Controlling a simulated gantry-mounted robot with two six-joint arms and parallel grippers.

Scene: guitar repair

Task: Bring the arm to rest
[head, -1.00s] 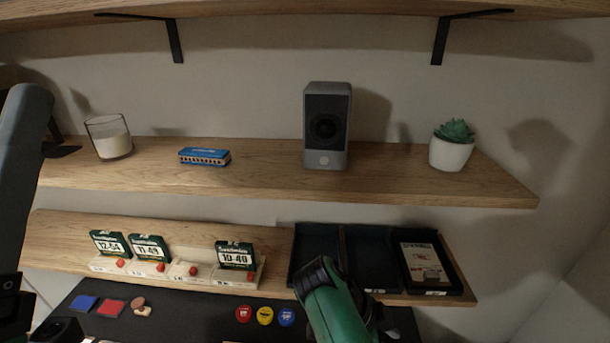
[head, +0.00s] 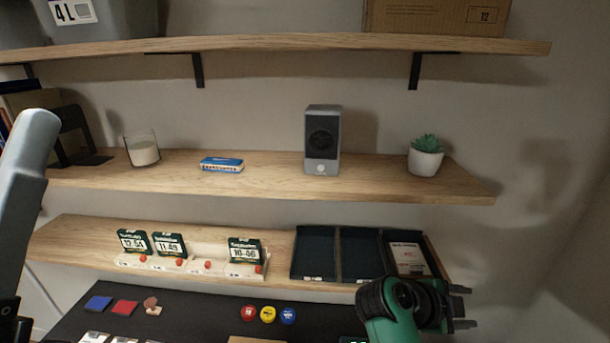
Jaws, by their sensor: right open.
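My right arm is green and comes in from the bottom right. Its gripper (head: 463,307) is open, with two dark fingers pointing right and nothing visible between them. It is in front of the right end of the lowest shelf (head: 75,238), near the dark tray. My left arm is grey and stands at the left edge; its gripper is not clearly visible there.
A three-part dark tray (head: 340,280) and a white holder (head: 190,267) with several string packs stand on the lowest shelf. Above are a speaker (head: 322,140), harmonica box (head: 222,165), candle (head: 143,153) and plant (head: 425,160). The wall area at right is free.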

